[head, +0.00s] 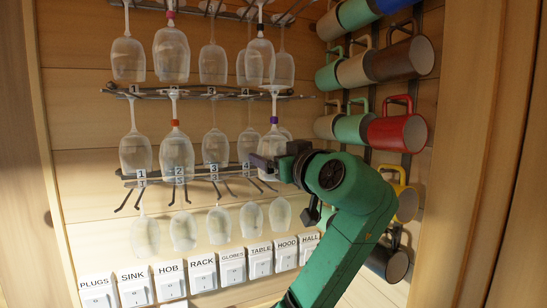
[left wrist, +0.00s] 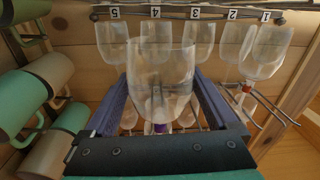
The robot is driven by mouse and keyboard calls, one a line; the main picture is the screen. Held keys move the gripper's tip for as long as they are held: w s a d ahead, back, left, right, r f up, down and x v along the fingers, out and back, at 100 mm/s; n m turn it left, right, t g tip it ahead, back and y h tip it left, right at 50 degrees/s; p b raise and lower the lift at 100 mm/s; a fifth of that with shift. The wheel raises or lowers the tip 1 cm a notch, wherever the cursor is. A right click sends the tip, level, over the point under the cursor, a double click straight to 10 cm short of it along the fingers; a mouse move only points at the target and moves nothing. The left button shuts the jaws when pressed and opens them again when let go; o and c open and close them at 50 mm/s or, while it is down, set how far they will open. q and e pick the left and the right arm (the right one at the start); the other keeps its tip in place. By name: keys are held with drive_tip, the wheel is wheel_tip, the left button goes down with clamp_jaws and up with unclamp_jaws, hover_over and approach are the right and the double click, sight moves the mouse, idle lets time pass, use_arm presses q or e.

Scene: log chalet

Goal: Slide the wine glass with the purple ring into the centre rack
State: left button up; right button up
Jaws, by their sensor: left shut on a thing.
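The wine glass with the purple ring (head: 273,142) hangs upside down, bowl low and foot up. Its purple ring (head: 274,119) is on the stem. My left gripper (head: 268,163) is shut on this glass; in the left wrist view its two fingers (left wrist: 160,98) stand on either side of the bowl (left wrist: 160,70). The centre rack (head: 205,95) is the middle row of metal rails with number tags. The glass's foot is level with these rails near their right end; I cannot tell whether the stem is between two rails. My right gripper is not in view.
A glass with an orange ring (head: 177,155) and other clear glasses hang in the centre rack. More glasses hang in the top rack (head: 205,10) and below. Mugs, including a red one (head: 397,132), hang close on the right. Labelled switches (head: 203,272) line the bottom.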

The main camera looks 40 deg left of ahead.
use_arm(q)
drive_tip(key=shift+x, duration=0.8)
drive_tip(key=shift+s+a+r, duration=0.1)
drive_tip(key=shift+a, duration=0.35)
drive_tip(key=shift+w+x, duration=0.2)
drive_tip(key=shift+x, duration=1.35)
drive_tip(key=shift+w+x, duration=0.2)
drive_tip(key=shift+x, duration=1.35)
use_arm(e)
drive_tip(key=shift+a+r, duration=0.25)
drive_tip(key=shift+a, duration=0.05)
use_arm(q)
drive_tip(key=shift+d, duration=0.15)
drive_tip(key=o, duration=0.7)
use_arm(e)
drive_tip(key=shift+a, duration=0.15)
